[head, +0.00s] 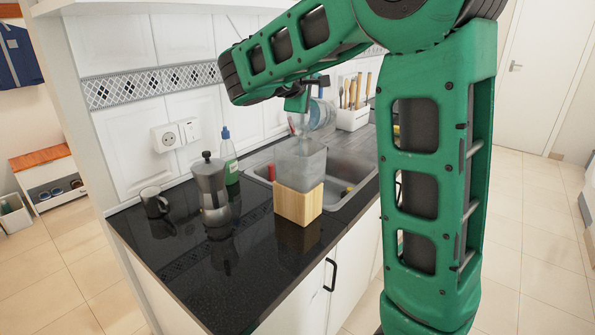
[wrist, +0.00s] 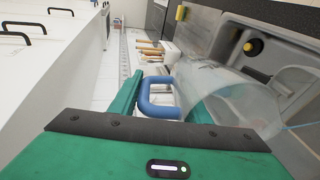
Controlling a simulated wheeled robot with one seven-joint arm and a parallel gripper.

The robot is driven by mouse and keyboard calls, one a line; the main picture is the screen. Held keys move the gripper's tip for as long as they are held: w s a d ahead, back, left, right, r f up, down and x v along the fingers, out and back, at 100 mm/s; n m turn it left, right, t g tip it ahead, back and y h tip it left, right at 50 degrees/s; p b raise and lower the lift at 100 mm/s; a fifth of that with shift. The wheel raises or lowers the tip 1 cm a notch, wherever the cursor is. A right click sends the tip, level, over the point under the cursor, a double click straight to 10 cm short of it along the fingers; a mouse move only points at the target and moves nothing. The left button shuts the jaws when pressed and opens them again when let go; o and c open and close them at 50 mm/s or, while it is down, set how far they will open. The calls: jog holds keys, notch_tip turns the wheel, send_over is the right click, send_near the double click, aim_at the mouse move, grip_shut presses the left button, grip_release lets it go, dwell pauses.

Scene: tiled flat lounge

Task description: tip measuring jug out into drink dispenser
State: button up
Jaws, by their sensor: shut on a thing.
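The measuring jug (head: 321,117) is clear, and in the head view it hangs tilted just above the drink dispenser. The wrist view shows its blue handle (wrist: 158,110) and its clear body (wrist: 232,98) to the right of the handle. My gripper (head: 298,100) is shut on the jug; in the wrist view my green fingers (wrist: 152,92) are at the handle. The drink dispenser (head: 299,163) is a clear box on a wooden base, upright on the black counter. I cannot tell whether liquid is leaving the jug.
A moka pot (head: 210,188), a dark mug (head: 154,202) and a green bottle (head: 229,158) stand left of the dispenser. A sink (head: 344,170) lies behind and right of it. A white utensil holder (head: 352,119) is farther back. The front counter (head: 215,280) is clear.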

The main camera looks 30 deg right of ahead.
aim_at(320, 96)
jog(key=shift+s+a+r+h, duration=0.15)
jog(key=shift+a+r+h, duration=0.1)
jog(key=shift+r+h, duration=0.05)
dwell(1.4)
jog(key=d+f+y, duration=0.1)
jog(key=w+d+f+g+y, duration=0.1)
jog(key=d+f+y, duration=0.1)
jog(key=shift+w+g, duration=0.3)
jog(key=shift+w+d+f+y, duration=0.1)
jog(key=shift+w+d+y, duration=0.05)
jog(key=shift+y, duration=0.35)
jog(key=shift+w+f+g+y, duration=0.1)
jog(key=shift+f+g+y, duration=0.1)
jog(key=shift+g+y, duration=0.15)
jog(key=shift+d, duration=0.1)
jog(key=shift+w+d+f+g+y+b, duration=0.25)
jog(key=shift+d+g+y+b, duration=0.1)
jog(key=shift+g+y+b, duration=0.25)
jog(key=shift+w+d+f+g+y+b, duration=0.15)
jog(key=shift+d+f+g+y+b, duration=0.15)
jog(key=shift+y, duration=0.35)
jog(key=w+d+f+g+y+b, duration=0.2)
jog(key=d+f+g+y+b, duration=0.1)
jog(key=d+f+y+b, duration=0.1)
jog(key=shift+w+f+y+b, duration=0.15)
jog(key=shift+w+y+b, duration=0.2)
jog(key=shift+y+b, duration=0.5)
